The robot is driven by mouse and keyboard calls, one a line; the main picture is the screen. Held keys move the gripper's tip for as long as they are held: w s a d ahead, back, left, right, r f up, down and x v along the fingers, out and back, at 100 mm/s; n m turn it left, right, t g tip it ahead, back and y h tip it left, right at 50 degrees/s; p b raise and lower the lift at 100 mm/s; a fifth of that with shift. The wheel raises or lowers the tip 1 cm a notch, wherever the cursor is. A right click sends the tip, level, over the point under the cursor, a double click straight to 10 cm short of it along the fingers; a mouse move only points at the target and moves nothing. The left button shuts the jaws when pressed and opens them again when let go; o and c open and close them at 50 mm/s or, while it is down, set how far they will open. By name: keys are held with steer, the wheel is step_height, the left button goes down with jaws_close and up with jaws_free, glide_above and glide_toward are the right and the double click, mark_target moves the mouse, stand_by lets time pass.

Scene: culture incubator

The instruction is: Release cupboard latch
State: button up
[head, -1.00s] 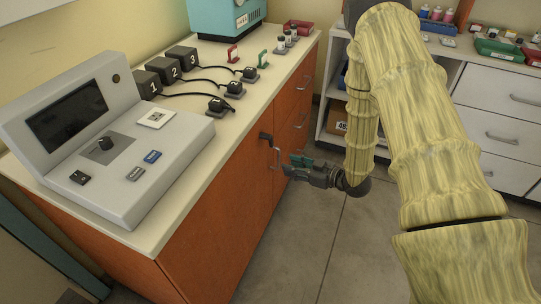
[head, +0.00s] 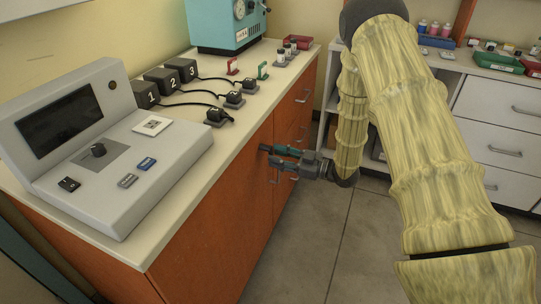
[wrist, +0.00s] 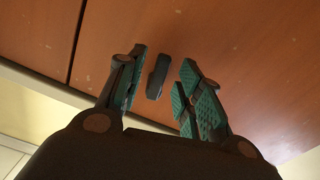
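The orange-brown cupboard door (head: 225,205) is on the front of the bench. In the wrist view a small dark latch (wrist: 157,77) stands on the door face (wrist: 225,30), between my two teal-padded fingers. My gripper (wrist: 168,82) is open, one finger on each side of the latch, with visible gaps. I cannot tell how deep the fingers reach around it. In the head view my gripper (head: 275,156) is close against the door, and the latch (head: 264,147) is mostly hidden by it. The door looks closed.
A grey control console (head: 125,165) and black numbered blocks (head: 160,84) with cables stand on the bench top (head: 190,190). White drawers (head: 495,120) are at the right. The floor (head: 310,240) in front is clear.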

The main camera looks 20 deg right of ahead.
steer(key=shift+x, duration=1.45)
jaws_close()
